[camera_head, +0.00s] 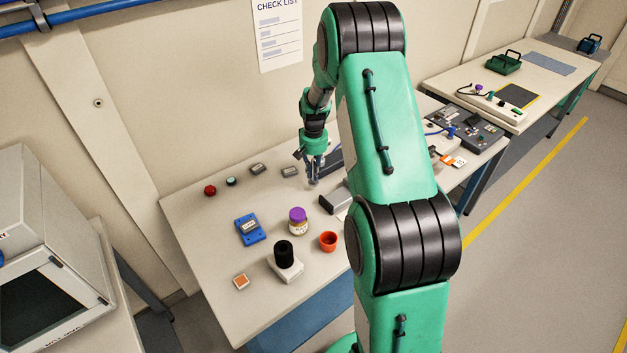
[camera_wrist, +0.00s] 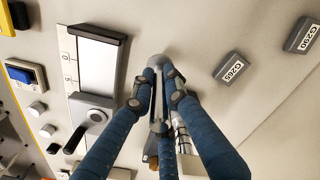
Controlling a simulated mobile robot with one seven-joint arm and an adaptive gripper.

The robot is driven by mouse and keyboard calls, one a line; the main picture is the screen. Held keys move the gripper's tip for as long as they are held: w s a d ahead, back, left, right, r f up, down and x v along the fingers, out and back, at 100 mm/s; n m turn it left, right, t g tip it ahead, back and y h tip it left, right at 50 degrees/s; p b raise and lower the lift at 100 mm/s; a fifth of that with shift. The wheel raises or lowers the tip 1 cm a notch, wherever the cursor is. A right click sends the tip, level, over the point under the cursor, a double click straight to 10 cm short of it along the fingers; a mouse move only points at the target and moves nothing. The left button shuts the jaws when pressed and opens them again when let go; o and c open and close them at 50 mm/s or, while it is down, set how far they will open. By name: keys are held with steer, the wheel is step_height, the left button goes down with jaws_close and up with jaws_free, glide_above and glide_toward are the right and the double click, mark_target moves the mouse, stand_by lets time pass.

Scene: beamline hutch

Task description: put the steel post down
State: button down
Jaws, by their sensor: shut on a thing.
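The steel post (camera_wrist: 159,105) is a slim grey metal rod between the blue fingers of my gripper (camera_wrist: 162,82) in the wrist view. The fingers are closed around it. In the head view my gripper (camera_head: 314,168) points down over the far part of the workbench (camera_head: 190,225), and the post (camera_head: 313,182) shows as a small grey piece at the fingertips. The post's lower end is close to the bench top; I cannot tell whether it touches.
Two small grey labelled blocks (camera_head: 258,169) (camera_head: 289,171) lie left of my gripper. A dark grey block (camera_head: 335,201), an orange cup (camera_head: 328,240) and a purple-lidded jar (camera_head: 297,221) stand nearer. A blue device (camera_head: 250,229) lies left. Bare bench shows between them.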

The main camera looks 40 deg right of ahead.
mark_target(313, 181)
steer(key=shift+f+b, duration=0.45)
steer(key=shift+f, duration=1.4)
steer(key=shift+f, duration=0.15)
steer(key=c, duration=1.7)
jaws_free()
steer(key=shift+c, duration=0.2)
step_height(313, 181, up, 12)
steer(key=p, duration=0.2)
steer(key=shift+p, duration=0.35)
